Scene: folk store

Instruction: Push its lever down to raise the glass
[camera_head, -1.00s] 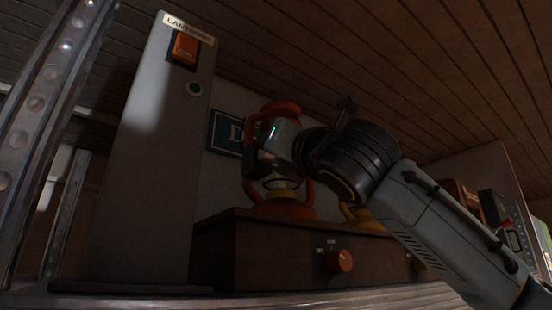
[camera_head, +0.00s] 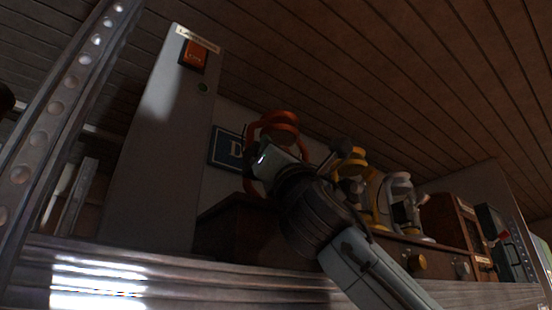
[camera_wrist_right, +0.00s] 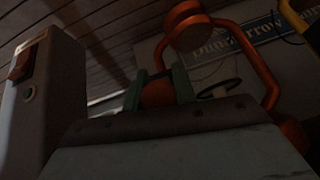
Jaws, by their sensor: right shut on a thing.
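An orange lantern (camera_head: 280,118) stands on a dark wooden box in the head view, behind my right gripper. Its top ring and curved side tubes show, while my gripper and wrist hide its glass and most of its base. The orange frame also shows in the right wrist view (camera_wrist_right: 266,75). My right gripper (camera_wrist_right: 158,90) is shut, its greenish fingers on either side of a round orange-brown knob (camera_wrist_right: 157,94), which appears to be the lever's end. The lever's shaft is hidden. In the head view the gripper (camera_head: 258,162) is at the lantern's left side. My left gripper is not in view.
A tall grey panel (camera_head: 160,150) with an orange switch (camera_head: 194,57) stands close on the left. A yellow lantern (camera_head: 352,165) and a white lantern (camera_head: 400,195) stand to the right. A metal shelf edge (camera_head: 120,275) runs along the front.

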